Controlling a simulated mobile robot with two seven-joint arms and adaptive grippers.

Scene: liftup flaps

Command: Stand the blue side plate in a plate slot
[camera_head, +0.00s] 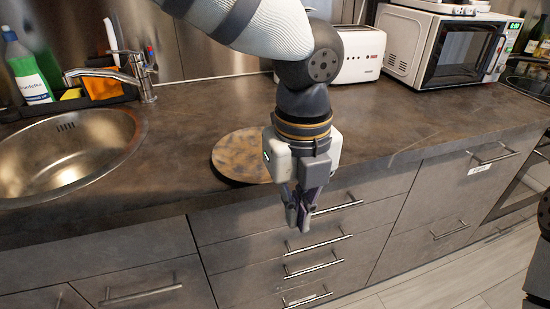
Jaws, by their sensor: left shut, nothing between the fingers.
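My left gripper (300,218) hangs pointing down in front of the counter's front edge, near the middle of the view. Its fingers are together and hold nothing. Its arm comes down from the top of the view. No blue side plate and no plate slots can be made out in this view. My right gripper is not in view.
A round brown board (236,157) lies on the dark counter (400,120) behind my left gripper. A sink (60,150) is at left, with a tap (135,72) and a soap bottle (27,72). A toaster (358,55) and a microwave (450,48) stand at the back. Drawers (300,245) are below.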

